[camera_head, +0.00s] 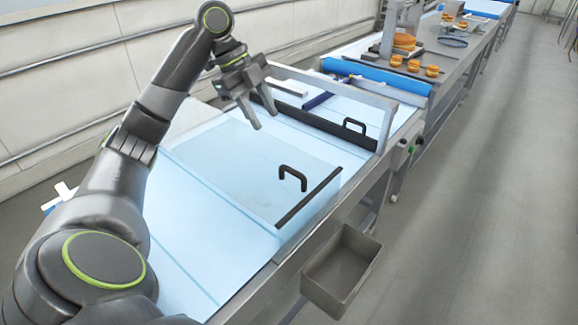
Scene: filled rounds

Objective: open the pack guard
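A clear, bluish guard panel (240,150) covers part of the light-blue belt in the middle of the view. It has a black handle (293,178) near a dark edge bar (312,195). A second black handle (355,126) sits by a long dark bar (320,125) under a grey frame farther back. I cannot tell from labels which one is the pack guard. My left gripper (265,120) hangs above the far part of the clear panel, fingers apart and empty, left of and away from both handles. My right gripper is out of view.
A grey bin (342,268) hangs on the near side of the line. A blue roller (375,76) lies behind the grey frame (335,85). Round orange-brown items (404,42) stand farther back. The floor (490,200) on the right is clear.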

